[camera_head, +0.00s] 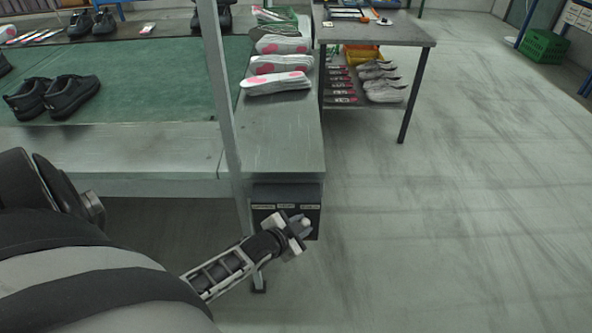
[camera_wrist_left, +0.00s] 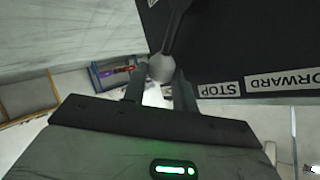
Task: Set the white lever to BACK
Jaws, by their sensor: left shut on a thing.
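The black control box (camera_head: 260,218) hangs under the end of the metal bench and carries a row of small labels. In the left wrist view the box face (camera_wrist_left: 240,40) shows upside down, with the STOP label (camera_wrist_left: 220,89) and the FORWARD label (camera_wrist_left: 284,81) readable. The white lever knob (camera_wrist_left: 161,68) sits on a dark shaft, left of STOP in that view, on the side away from FORWARD. My left gripper (camera_head: 300,226) is shut on the knob, in front of the box's right part. The BACK label cannot be read. My right gripper is out of view.
A thin metal post (camera_head: 220,90) stands left of the box. A side table (camera_head: 385,32) with shoes on its lower shelf stands behind.

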